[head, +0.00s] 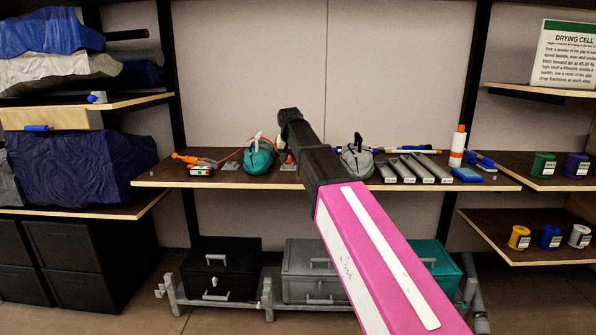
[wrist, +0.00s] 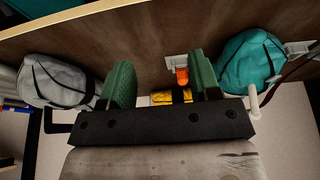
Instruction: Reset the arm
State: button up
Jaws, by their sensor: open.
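My gripper (wrist: 162,82) shows in the wrist view with its two green fingers apart and nothing held between them. Past the fingers is a small orange and yellow item (wrist: 172,97) on or near the brown shelf. In the head view my pink and black arm reaches up over the middle shelf (head: 225,180), and the gripper itself is hidden. The gripper lies between a teal bag (head: 258,158) and a grey bag (head: 357,160). In the wrist view the teal bag (wrist: 252,62) is right and the grey bag (wrist: 58,80) left. I cannot tell whether the fingers touch anything.
Several grey bars (head: 415,168) and an orange-and-white tube (head: 458,146) are on the middle shelf, right of my arm. An orange tool (head: 190,158) is at its left. Cases (head: 222,270) stand below. Spools (head: 543,165) sit on right shelves, folded sails (head: 75,165) on left.

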jog(key=s+d+f+g, duration=0.1)
jog(key=s+d+f, duration=0.3)
jog(key=f, duration=0.4)
jog(key=s+d+f, duration=0.4)
jog(key=f, duration=0.4)
jog(key=s+d+f+g, duration=0.1)
jog(key=s+d+f, duration=0.2)
jog(key=d+f, duration=0.35)
jog(key=s+d+f+g, duration=0.1)
jog(key=s+d+f, duration=0.2)
jog(key=s+f, duration=0.5)
jog(key=s+d+f+g, duration=0.1)
jog(key=s+d+f, duration=0.3)
jog(key=s+f, duration=0.5)
jog(key=shift+s, duration=0.25)
